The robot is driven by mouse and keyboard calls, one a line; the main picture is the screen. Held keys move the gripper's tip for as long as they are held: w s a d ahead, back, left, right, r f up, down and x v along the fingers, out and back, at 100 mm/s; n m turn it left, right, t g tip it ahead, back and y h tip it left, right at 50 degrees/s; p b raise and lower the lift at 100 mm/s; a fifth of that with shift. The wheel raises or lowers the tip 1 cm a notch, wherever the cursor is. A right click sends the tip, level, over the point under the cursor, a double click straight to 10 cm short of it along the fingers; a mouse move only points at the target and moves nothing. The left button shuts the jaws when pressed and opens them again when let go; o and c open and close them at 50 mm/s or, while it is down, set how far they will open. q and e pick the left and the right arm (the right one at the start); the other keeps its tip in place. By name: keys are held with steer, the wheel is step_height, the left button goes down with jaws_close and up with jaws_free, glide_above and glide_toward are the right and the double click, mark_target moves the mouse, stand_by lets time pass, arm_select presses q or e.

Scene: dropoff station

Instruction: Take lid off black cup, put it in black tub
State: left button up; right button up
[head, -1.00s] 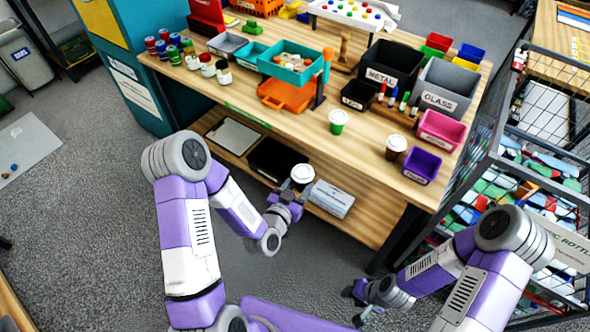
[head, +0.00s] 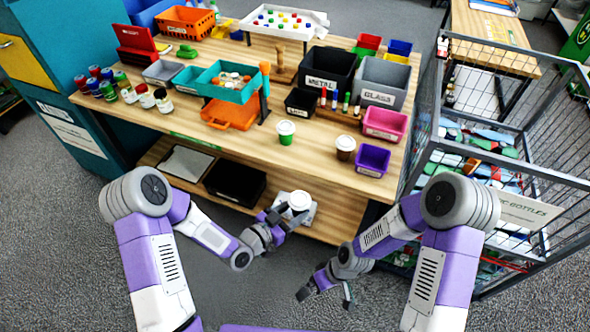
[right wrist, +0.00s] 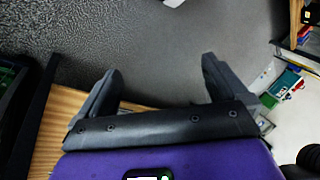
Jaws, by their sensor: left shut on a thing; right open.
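My left gripper (head: 281,216) is shut on a cup whose white lid (head: 299,200) shows from above, in front of the lower shelf; the cup's body is mostly hidden, so its colour is unclear. My right gripper (head: 326,284) is open and empty, lower and to the right of it. In the right wrist view its two fingers (right wrist: 160,88) are spread with nothing between them. A small black tub (head: 300,102) stands on the table beside the teal tray. A larger black bin (head: 236,184) sits on the lower shelf.
On the table (head: 215,142) are a lidded green cup (head: 286,133), a lidded brown cup (head: 345,149), a METAL bin (head: 328,72), a GLASS bin (head: 381,84), a pink bin (head: 384,124) and a purple bin (head: 372,160). A wire cage (head: 500,130) stands at right.

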steer(key=a+r+n+g+h, duration=0.15)
steer(key=a+r+n, duration=0.25)
steer(key=r+n, duration=0.5)
step_height(320, 180, up, 21)
steer(key=n+t+h, duration=0.3)
steer(key=n, duration=1)
glide_above(297, 197)
step_height(297, 197, down, 11)
steer(key=shift+r, duration=0.1)
steer(key=shift+c, duration=0.5)
steer(key=c, duration=1.2)
steer(key=shift+r, duration=0.2)
